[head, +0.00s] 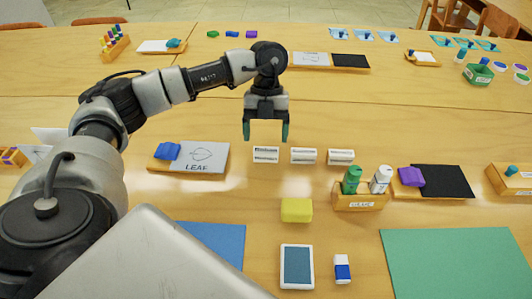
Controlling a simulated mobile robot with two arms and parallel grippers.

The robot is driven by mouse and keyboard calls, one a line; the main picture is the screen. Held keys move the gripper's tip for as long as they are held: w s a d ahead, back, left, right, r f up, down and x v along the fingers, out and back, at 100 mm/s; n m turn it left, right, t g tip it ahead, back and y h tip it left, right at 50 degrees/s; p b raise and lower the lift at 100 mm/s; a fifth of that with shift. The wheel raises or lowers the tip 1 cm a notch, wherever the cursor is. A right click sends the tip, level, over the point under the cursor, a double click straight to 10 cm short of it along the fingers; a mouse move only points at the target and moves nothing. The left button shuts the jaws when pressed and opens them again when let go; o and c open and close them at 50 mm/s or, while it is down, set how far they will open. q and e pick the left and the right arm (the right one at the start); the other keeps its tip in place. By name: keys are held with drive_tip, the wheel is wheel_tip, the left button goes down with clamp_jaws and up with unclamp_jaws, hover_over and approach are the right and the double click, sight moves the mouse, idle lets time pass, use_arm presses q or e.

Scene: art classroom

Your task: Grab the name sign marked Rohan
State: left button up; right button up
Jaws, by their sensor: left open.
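Three small white name signs stand in a row on the table in the head view: a left one (265,155), a middle one (303,156) and a right one (341,157). Their writing is too small to read, so I cannot tell which is marked Rohan. My left gripper (265,132) is open and empty, its fingers pointing down. In the picture its fingertips are just above the left sign, with a gap between. My right gripper is not in view.
A LEAF board (205,158) with blue clay (167,151) lies left of the signs. A wooden glue holder (360,196) with bottles stands to the right. A yellow block (296,210), a framed blue pad (297,267) and an eraser (342,269) lie nearer.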

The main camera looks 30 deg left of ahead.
sight(266, 149)
use_arm(q)
drive_tip(key=x, duration=0.4)
drive_tip(key=shift+w+f, duration=0.25)
drive_tip(key=shift+f, duration=0.1)
drive_tip(key=shift+s+f, duration=0.1)
drive_tip(key=shift+f, duration=0.3)
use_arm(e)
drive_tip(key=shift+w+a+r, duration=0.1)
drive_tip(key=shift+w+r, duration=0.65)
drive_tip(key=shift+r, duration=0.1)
use_arm(q)
drive_tip(key=c, duration=0.7)
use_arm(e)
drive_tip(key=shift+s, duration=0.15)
